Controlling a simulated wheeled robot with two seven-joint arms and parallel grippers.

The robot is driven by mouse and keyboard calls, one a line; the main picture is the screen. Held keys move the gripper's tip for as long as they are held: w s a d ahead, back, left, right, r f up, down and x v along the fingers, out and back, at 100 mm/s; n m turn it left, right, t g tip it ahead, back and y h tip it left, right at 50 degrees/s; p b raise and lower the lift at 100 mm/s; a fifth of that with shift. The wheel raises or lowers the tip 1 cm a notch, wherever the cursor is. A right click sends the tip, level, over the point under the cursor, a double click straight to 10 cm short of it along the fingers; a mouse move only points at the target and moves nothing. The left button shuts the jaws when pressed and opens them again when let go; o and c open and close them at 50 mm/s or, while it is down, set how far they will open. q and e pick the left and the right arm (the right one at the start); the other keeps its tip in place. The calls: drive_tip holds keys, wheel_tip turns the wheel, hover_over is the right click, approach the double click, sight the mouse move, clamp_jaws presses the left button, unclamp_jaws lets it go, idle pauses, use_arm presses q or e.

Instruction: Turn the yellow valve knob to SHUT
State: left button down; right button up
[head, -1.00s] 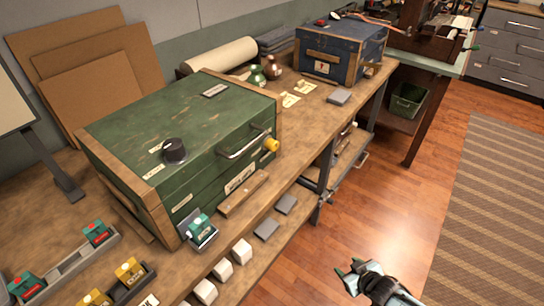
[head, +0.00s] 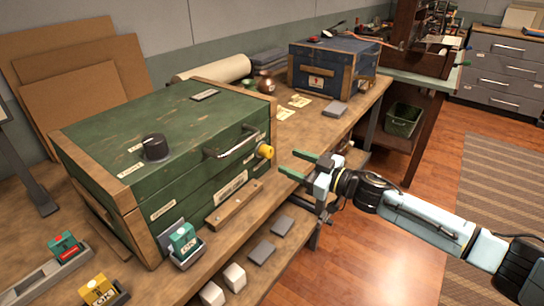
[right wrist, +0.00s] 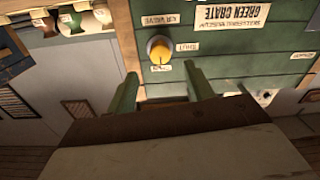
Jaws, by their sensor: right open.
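The yellow valve knob (head: 265,151) sticks out of the right end of the green crate's (head: 215,180) front face. In the right wrist view, where the crate's lettering is upside down, the round knob (right wrist: 159,49) sits between small labels, one to its right and one just below it. Their words and the knob's exact setting are too small to read surely. My right gripper (head: 287,163) is open and empty, its green fingers pointing at the crate just right of the knob and apart from it. In the wrist view the fingertips (right wrist: 160,74) lie either side below the knob. My left gripper is out of view.
A metal handle (head: 231,144) sits left of the knob. A wooden strip (head: 235,207) and a teal OK box (head: 183,241) are below. A blue chest (head: 333,68) stands farther along the bench. Floor (head: 345,255) at right is clear apart from my arm.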

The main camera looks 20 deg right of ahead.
sight(271, 153)
drive_tip(key=b+x, duration=0.1)
drive_tip(key=x, duration=0.5)
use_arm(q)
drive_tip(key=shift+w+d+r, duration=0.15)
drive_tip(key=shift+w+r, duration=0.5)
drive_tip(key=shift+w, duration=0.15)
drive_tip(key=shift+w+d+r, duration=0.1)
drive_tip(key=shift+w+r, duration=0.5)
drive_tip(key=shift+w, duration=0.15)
use_arm(e)
drive_tip(key=shift+w+a, duration=0.4)
drive_tip(key=shift+w, duration=0.1)
drive_tip(key=c, duration=1)
